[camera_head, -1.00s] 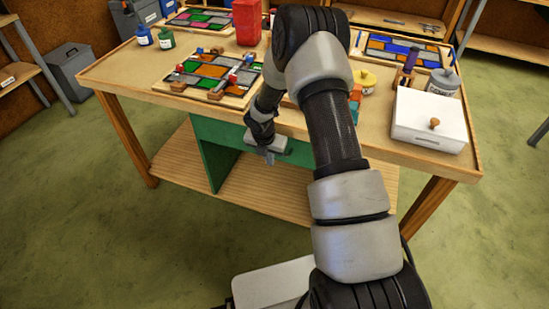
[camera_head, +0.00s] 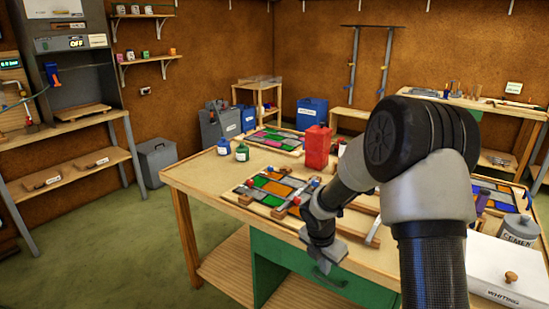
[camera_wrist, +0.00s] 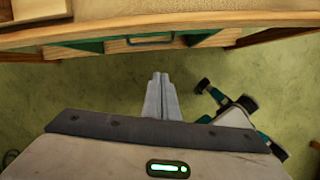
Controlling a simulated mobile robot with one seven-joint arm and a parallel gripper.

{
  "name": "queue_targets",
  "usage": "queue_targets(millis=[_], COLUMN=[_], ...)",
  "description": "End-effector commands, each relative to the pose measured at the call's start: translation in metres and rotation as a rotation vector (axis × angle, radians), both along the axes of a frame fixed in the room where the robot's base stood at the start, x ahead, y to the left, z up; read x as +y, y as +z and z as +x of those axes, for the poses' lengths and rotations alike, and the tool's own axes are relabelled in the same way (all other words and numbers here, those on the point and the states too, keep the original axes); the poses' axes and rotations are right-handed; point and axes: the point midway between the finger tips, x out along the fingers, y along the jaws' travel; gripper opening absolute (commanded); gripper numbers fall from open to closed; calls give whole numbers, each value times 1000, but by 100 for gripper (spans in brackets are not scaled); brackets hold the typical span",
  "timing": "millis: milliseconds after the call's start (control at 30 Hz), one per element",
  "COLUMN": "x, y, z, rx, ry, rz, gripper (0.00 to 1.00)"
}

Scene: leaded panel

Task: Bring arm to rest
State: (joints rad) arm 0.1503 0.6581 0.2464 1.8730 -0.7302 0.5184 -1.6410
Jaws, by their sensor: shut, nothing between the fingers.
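My gripper (camera_head: 323,266) hangs in front of the near edge of the wooden workbench (camera_head: 215,198), pointing down, with my arm bent above the bench. In the wrist view my gripper (camera_wrist: 161,78) shows its two fingers pressed together with nothing between them. The bench edge and a green drawer front with a dark handle (camera_wrist: 152,40) lie beyond the fingertips there. Green floor (camera_wrist: 90,90) shows below the fingers.
On the bench are a leaded panel (camera_head: 277,188), a red container (camera_head: 317,147), a cement jar (camera_head: 518,230) and a white whiting box (camera_head: 505,262) close to my arm. Part of my base shows in the wrist view.

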Motion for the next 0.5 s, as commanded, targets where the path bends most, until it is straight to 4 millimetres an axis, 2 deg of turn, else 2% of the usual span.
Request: queue_targets(millis=[33,200,300,400,500], x=[-3,-14,-17,-15,-11], y=[43,156,212,259,298], z=[-4,-47,-81,-119,-159], rx=[-44,-185,-267,-339,-393], ry=[-98,-548,-818,-1085,-1347], rz=[6,87,169,272,399], gripper=[0,0,0,0,0])
